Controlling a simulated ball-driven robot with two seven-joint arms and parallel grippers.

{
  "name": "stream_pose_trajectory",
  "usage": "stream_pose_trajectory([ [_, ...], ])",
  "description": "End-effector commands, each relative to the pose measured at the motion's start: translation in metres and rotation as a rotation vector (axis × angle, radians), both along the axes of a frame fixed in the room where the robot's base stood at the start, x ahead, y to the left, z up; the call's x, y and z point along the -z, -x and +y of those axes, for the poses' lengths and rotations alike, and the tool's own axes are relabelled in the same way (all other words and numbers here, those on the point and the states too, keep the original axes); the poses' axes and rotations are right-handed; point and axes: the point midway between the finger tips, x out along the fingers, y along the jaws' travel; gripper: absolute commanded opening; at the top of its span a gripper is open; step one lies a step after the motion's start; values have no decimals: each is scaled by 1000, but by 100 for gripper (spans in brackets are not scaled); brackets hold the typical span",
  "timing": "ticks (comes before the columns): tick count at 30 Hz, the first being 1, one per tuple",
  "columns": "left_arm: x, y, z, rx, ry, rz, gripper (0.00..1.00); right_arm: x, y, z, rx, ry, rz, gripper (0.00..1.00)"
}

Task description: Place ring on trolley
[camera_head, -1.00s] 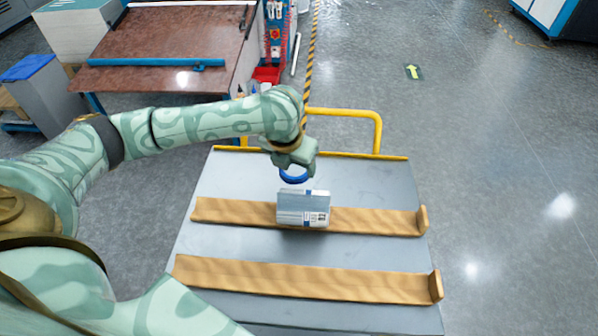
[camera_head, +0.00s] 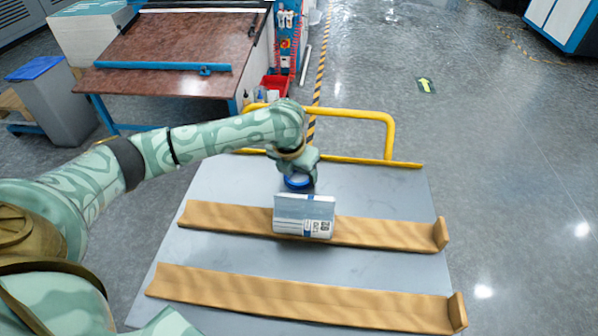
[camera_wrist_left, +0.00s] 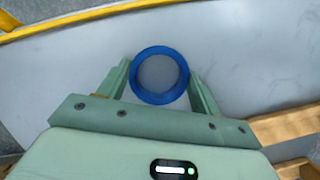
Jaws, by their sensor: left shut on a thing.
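The blue ring (camera_head: 298,181) is in my left gripper (camera_head: 300,176), which is shut on it. In the left wrist view the ring (camera_wrist_left: 160,75) sits between the two fingers (camera_wrist_left: 160,85), and the grey surface shows through its hole. The trolley (camera_head: 385,182) has a grey top and a yellow rail at its far end. The ring is over the far part of the trolley top, just beyond a white and grey box. I cannot tell whether it touches the top. My right gripper is not in view.
The box (camera_head: 303,216) stands at the far wooden support (camera_head: 385,232). A second wooden support (camera_head: 300,298) lies nearer. The yellow rail (camera_head: 390,135) rises behind the gripper. A brown-topped table (camera_head: 180,50) stands at the upper left. Open floor lies to the right.

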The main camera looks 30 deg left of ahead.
Motion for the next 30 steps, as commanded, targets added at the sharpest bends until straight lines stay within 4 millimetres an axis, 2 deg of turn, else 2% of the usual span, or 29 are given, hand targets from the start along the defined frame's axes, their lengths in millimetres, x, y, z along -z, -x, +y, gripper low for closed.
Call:
stream_pose_trajectory([
  [4,0,0,0,-1,0,0,40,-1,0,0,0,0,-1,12],
  [5,1,0,0,-1,0,1,67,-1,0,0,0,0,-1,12],
  [7,1,0,0,-1,0,1,86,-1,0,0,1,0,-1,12],
  [17,-3,0,0,0,-1,-1,86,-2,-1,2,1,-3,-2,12],
  [20,-19,4,0,0,-1,-4,86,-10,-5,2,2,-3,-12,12],
  [30,-95,26,-1,-1,0,-6,86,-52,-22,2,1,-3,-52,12],
])
